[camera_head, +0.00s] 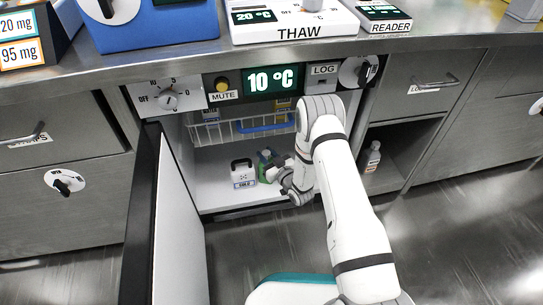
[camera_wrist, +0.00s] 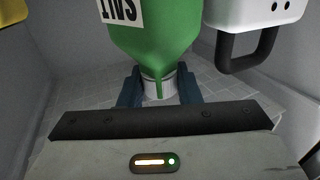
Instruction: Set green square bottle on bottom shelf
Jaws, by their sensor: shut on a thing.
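A green square bottle (camera_head: 266,166) is inside the open fridge, low down above or on the white bottom shelf (camera_head: 218,196). My gripper (camera_head: 276,172) reaches in from the right and is shut on the bottle. In the wrist view the green bottle (camera_wrist: 155,35) has a white label with dark letters, and its pale neck sits between my blue-grey fingers (camera_wrist: 160,88). My arm hides part of the shelf's right side. I cannot tell whether the bottle's base touches the shelf.
A white jug (camera_head: 243,173) with a dark handle stands close left of the bottle; it also shows in the wrist view (camera_wrist: 255,14). A wire basket (camera_head: 235,130) hangs above. The open fridge door (camera_head: 178,220) stands at left. A bottle (camera_head: 373,158) sits in a cubby at right.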

